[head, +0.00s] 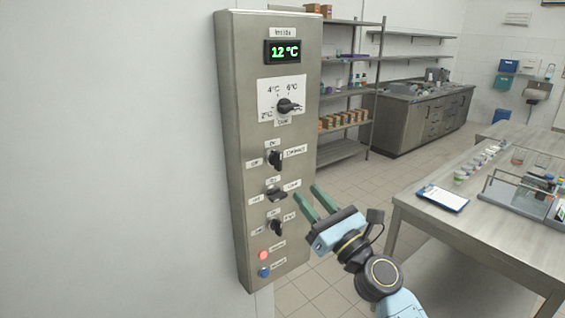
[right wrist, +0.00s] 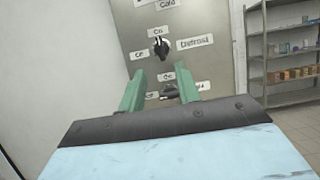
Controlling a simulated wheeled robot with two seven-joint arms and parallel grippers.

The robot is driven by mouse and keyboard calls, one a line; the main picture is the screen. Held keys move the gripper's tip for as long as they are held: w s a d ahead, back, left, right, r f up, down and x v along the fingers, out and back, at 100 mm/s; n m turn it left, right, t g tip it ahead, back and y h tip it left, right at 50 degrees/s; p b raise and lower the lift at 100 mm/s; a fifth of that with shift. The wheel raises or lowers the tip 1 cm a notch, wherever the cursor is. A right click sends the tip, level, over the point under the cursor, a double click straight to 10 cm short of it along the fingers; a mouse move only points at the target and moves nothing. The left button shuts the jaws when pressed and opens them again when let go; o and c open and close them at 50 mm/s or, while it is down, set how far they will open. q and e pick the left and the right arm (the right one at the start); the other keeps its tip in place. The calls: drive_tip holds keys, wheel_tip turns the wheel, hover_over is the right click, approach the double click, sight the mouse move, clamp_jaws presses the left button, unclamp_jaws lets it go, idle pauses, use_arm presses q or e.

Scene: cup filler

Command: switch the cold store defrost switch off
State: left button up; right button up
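The defrost switch (head: 275,160) is a black rotary knob on the steel control panel, the upper one of a column of three switches. It also shows in the right wrist view (right wrist: 159,48), with "On" above it, "Off" to its left and "Defrost" to its right. Its handle stands near upright, toward "On". My right gripper (head: 307,191) is open and empty, in front of the panel and apart from the knob. In the right wrist view its green fingers (right wrist: 160,68) point at the panel, below the defrost knob. My left gripper is not in view.
Just below are a second switch (head: 277,195), its handle lying sideways, and a third switch (head: 276,228). Above are a temperature dial (head: 285,106) and a display (head: 284,51) reading 12 °C. Red (head: 263,255) and blue (head: 263,272) buttons sit low. A table (head: 500,226) stands right.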

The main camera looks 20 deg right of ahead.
sight(281, 162)
drive_tip(key=p+x, duration=0.1)
drive_tip(key=x, duration=1)
drive_tip(key=shift+w, duration=0.15)
drive_tip(key=shift+c, duration=0.4)
drive_tip(key=shift+f, duration=0.1)
clamp_jaws()
